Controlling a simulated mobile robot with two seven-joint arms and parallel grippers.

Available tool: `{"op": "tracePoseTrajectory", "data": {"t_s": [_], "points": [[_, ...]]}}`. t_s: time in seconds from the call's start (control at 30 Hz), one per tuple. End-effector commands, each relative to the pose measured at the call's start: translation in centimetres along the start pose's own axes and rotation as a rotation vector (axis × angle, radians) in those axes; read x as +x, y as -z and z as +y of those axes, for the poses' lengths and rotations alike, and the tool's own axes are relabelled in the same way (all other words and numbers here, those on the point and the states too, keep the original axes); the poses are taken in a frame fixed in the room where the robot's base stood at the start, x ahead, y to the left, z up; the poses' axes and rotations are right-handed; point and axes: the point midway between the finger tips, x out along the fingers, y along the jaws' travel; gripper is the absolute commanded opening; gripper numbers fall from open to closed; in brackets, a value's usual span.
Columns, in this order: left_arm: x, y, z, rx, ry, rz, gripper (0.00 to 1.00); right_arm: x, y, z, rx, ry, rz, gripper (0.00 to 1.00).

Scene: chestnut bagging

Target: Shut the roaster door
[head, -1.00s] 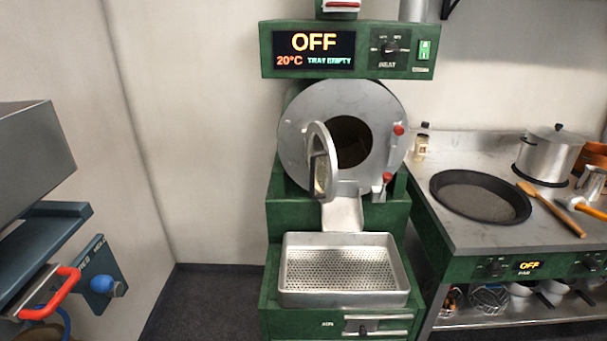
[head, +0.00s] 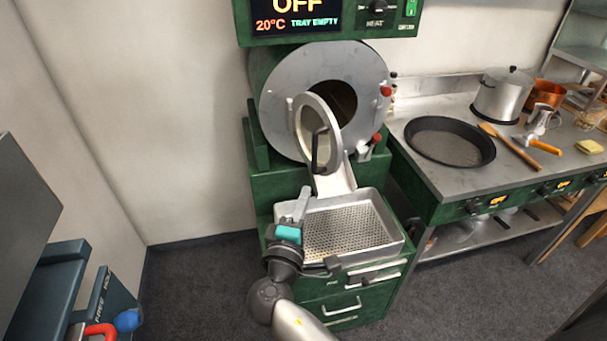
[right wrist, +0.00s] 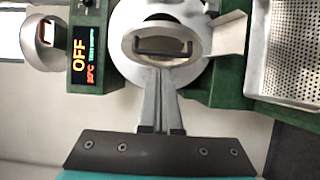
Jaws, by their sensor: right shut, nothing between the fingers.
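The roaster door (head: 318,137), a round metal disc with a dark handle, stands swung open at the front of the grey roaster drum face (head: 282,85). The dark round drum opening (head: 340,100) shows behind it. My right gripper (head: 302,198) is shut and empty, pointing up in front of the roaster, below the door and over the left rim of the tray. In the right wrist view the shut fingers (right wrist: 158,75) point toward the door (right wrist: 165,62), overlapping its lower edge in the picture; I cannot tell whether they touch. My left gripper is not in view.
A perforated cooling tray (head: 398,240) sits below the chute (head: 338,182). The display (head: 297,22) reads OFF and TRAY EMPTY. To the right, a counter (head: 455,180) holds a black pan (head: 450,140) and a pot (head: 500,97).

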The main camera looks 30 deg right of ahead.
Motion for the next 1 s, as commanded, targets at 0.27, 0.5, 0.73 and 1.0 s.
{"op": "tracePoseTrajectory", "data": {"t_s": [0.27,0.5,0.73,1.0], "points": [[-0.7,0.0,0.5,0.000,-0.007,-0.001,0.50,5.0,0.0,0.1,-0.002,-0.001,-0.001,0.00],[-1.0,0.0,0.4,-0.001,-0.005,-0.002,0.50,9.8,0.0,-0.1,-0.002,0.002,0.000,0.00],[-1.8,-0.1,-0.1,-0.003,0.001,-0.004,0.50,11.8,-2.3,-0.1,-0.002,0.004,0.002,0.00],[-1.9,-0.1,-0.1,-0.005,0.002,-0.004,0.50,12.4,-2.8,-0.3,0.000,0.005,0.002,0.00]]}}
